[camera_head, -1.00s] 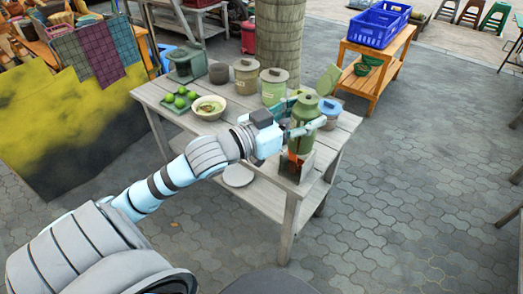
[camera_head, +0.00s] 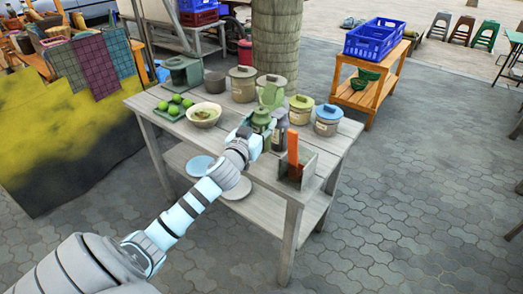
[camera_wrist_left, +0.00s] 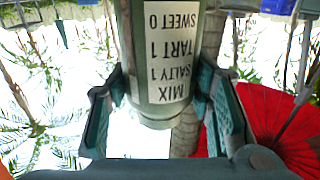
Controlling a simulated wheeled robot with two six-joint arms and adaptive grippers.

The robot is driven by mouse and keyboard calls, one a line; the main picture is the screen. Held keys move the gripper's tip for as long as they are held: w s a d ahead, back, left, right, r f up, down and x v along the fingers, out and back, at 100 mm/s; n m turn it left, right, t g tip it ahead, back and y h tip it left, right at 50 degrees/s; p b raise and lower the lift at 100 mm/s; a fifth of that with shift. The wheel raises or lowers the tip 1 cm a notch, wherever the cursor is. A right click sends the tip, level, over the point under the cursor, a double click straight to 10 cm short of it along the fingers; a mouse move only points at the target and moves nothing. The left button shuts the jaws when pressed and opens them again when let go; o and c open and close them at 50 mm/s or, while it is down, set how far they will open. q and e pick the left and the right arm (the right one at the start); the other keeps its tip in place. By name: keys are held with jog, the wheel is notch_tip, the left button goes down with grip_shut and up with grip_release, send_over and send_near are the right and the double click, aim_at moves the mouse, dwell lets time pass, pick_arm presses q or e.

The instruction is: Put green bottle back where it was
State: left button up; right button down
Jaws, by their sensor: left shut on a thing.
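The green bottle (camera_head: 262,121) is upright over the wooden table (camera_head: 236,143), near its middle, in the head view. My left gripper (camera_head: 257,133) is shut on it. In the left wrist view the bottle (camera_wrist_left: 165,60) fills the gap between the two fingers (camera_wrist_left: 163,95), and its white label appears upside down, reading MIX, SALTY 1, TART 1, SWEET 0. The bottle's base is hidden by the gripper in the head view, so I cannot tell if it touches the table. My right gripper is not in view.
Close right of the bottle stand a grey bottle (camera_head: 279,132), a yellow-green jar (camera_head: 300,112) and a blue-lidded jar (camera_head: 327,124). A small box (camera_head: 296,178) holds an orange item at the front. Left are a bowl (camera_head: 204,117) and limes (camera_head: 174,106); lidded jars (camera_head: 243,86) stand behind.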

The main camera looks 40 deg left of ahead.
pick_arm(q)
notch_tip(320, 180, down, 6)
jog(key=b, duration=0.2)
jog(key=shift+f+b, duration=0.2)
jog(key=shift+b, duration=0.1)
jog(key=shift+r, duration=0.1)
jog(key=o, duration=1.2)
jog(key=shift+s, duration=0.1)
